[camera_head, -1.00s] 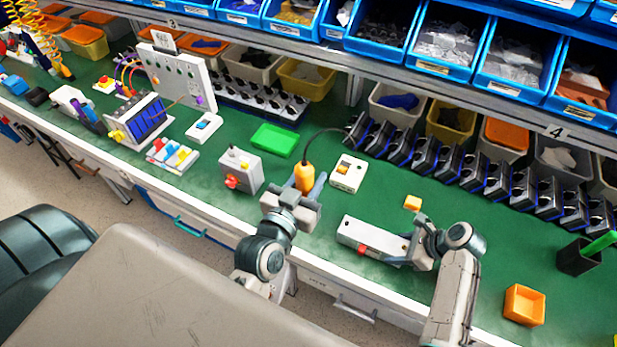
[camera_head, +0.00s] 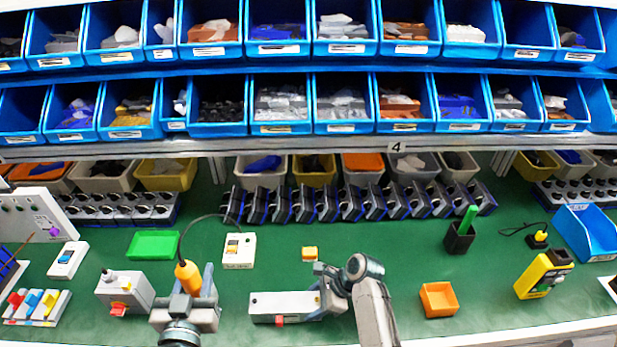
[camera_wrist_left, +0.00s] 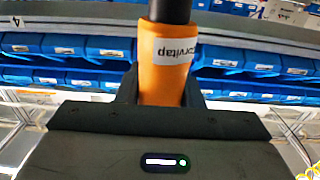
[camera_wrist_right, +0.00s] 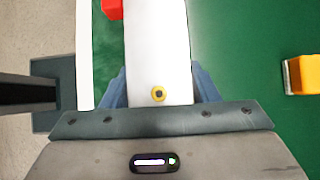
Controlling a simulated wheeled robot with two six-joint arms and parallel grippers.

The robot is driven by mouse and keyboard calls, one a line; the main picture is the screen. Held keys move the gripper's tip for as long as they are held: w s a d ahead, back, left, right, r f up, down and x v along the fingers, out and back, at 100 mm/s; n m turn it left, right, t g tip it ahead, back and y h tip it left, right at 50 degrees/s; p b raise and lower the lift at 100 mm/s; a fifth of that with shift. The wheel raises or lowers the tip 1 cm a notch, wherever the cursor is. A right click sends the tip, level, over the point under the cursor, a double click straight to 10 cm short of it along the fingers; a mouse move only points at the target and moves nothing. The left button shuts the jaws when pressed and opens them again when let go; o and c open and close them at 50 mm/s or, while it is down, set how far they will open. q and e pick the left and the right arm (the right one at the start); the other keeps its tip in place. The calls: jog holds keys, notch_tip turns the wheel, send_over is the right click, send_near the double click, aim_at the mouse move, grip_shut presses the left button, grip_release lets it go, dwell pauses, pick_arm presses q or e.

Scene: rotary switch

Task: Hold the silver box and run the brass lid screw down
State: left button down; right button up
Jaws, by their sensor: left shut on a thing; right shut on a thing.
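The silver box (camera_head: 270,304), long and pale with a red part on its front side, lies on the green bench. My right gripper (camera_head: 324,300) is shut on its right end. In the right wrist view the box (camera_wrist_right: 156,45) runs between the blue-grey fingers, and the brass screw (camera_wrist_right: 157,93) shows as a round yellow ring on its top. My left gripper (camera_head: 191,288) is shut on an orange corded tool (camera_head: 187,275), held left of the box and apart from it. The tool's label and grip (camera_wrist_left: 165,60) fill the left wrist view; its tip is hidden.
A grey box with a red knob (camera_head: 124,291) stands left of my left gripper. A white switch box (camera_head: 239,251) and small orange block (camera_head: 310,253) lie behind the silver box. An orange tray (camera_head: 438,299) is to the right. A row of dark units (camera_head: 350,204) lines the back.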

jog(key=o, duration=1.5)
